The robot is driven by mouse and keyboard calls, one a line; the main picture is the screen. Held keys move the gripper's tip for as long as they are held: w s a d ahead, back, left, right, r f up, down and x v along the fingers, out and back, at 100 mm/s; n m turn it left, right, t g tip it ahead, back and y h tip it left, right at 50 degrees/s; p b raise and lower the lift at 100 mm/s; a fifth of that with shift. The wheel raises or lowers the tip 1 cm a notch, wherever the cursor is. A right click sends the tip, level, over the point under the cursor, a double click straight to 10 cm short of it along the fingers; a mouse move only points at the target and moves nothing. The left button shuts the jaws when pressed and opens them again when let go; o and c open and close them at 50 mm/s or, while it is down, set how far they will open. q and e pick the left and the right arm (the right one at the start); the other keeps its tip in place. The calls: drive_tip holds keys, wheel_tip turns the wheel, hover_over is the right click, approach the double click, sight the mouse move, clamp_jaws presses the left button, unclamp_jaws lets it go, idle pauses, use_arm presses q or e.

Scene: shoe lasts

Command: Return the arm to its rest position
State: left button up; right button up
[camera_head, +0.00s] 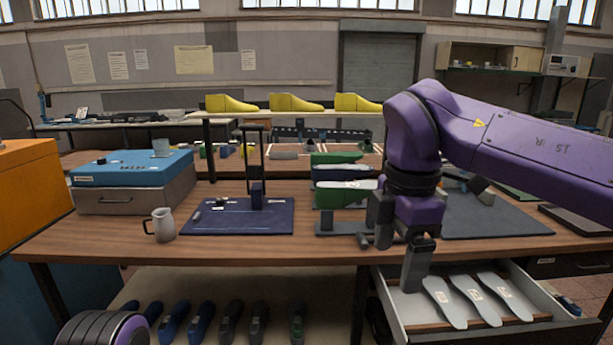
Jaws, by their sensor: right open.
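My right arm (530,150) is purple and comes in from the right, bent downward over the workbench (330,250). My right gripper (402,252) hangs at the bench's front edge, above the left part of an open drawer (388,300). Its dark fingers are apart and I see nothing held between them. Several pale sole-shaped pieces (474,302) lie in the drawer, to the right of the gripper. Green lasts (336,194) and a dark blue last (335,173) sit on a stand just left of the gripper, which partly hides them. My left gripper is not in view.
A blue-topped box (132,168), a grey jug (162,225) and a dark blue mat (236,217) are on the left bench. A dark mat (500,222) lies right. Yellow lasts (296,102) stand behind; dark lasts (231,322) line the lower shelf.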

drive_tip(key=w+d+f+n+t+h, duration=0.6)
drive_tip(key=w+f+n, duration=0.5)
drive_tip(key=n, duration=0.3)
drive_tip(key=s+d+f+n+t, duration=0.1)
drive_tip(key=s+f+n+t, duration=0.1)
drive_tip(key=f+n, duration=0.9)
drive_tip(key=s+d+f+n+t, duration=0.1)
drive_tip(key=s+f+n, duration=0.1)
drive_tip(key=f+n, duration=0.85)
drive_tip(key=s+d+f+n+g, duration=0.2)
drive_tip(key=s+d+f+n, duration=0.1)
drive_tip(key=s+f, duration=0.4)
drive_tip(key=s+d+f+n+g+y, duration=0.1)
drive_tip(key=s+d+f+n+g, duration=0.1)
drive_tip(key=s+f, duration=0.5)
drive_tip(key=s+d+f+n+g+y, duration=0.1)
drive_tip(key=s+d+f+n, duration=0.3)
drive_tip(key=s, duration=1.2)
wheel_tip(320, 180, down, 3)
drive_tip(key=shift+s+n+g, duration=0.4)
drive_tip(key=shift+n+g, duration=0.05)
drive_tip(key=shift+g, duration=0.25)
